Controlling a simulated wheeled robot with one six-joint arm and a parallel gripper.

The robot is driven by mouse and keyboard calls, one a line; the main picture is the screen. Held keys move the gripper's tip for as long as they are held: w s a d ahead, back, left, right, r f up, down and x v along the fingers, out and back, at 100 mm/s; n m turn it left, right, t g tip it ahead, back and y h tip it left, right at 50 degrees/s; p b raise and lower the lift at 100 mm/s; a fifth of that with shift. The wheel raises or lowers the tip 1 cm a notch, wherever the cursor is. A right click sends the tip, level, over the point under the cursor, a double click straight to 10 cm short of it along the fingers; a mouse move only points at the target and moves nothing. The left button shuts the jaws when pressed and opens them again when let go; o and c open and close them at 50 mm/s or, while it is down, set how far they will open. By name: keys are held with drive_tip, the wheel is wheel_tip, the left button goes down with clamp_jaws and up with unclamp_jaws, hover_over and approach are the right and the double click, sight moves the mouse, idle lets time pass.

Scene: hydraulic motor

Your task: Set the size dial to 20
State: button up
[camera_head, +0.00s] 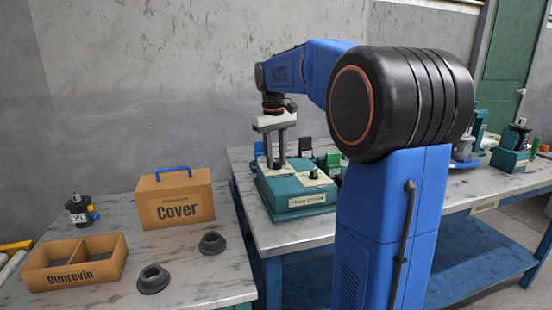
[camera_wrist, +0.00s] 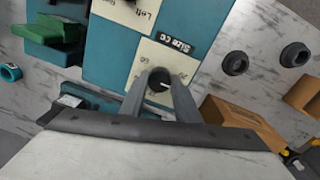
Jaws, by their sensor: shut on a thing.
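The teal machine box (camera_head: 300,198) stands on the table, with two pale dial plates on its top. The size dial plate (camera_wrist: 146,60) is labelled "Size cc" in the wrist view, with small numbers around a dark round knob (camera_wrist: 158,76). My gripper (camera_wrist: 160,88) points down over this plate, its two grey fingers shut on the size dial knob, one on each side. A short white mark shows on the knob, but I cannot tell which number it points at. In the head view my gripper (camera_head: 276,164) reaches down to the left part of the box top; its fingers hide the knob there.
Another knob (camera_head: 314,173) stands on the right of the box top; its plate (camera_wrist: 130,12) reads "Left" in the wrist view. A cardboard Cover box (camera_head: 175,203), a divided tray (camera_head: 75,282) and two dark rings (camera_head: 153,279) sit on the left table. Green parts (camera_wrist: 60,30) lie beside the box.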

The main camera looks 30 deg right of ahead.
sight(275, 162)
drive_tip(key=n, duration=0.5)
drive_tip(key=shift+n, duration=0.3)
idle(0.4)
drive_tip(key=o, duration=1)
drive_tip(key=shift+o, duration=0.2)
wheel_tip(275, 162, up, 18)
drive_tip(key=shift+s+a+f, duration=0.25)
drive_tip(key=shift+a, duration=0.15)
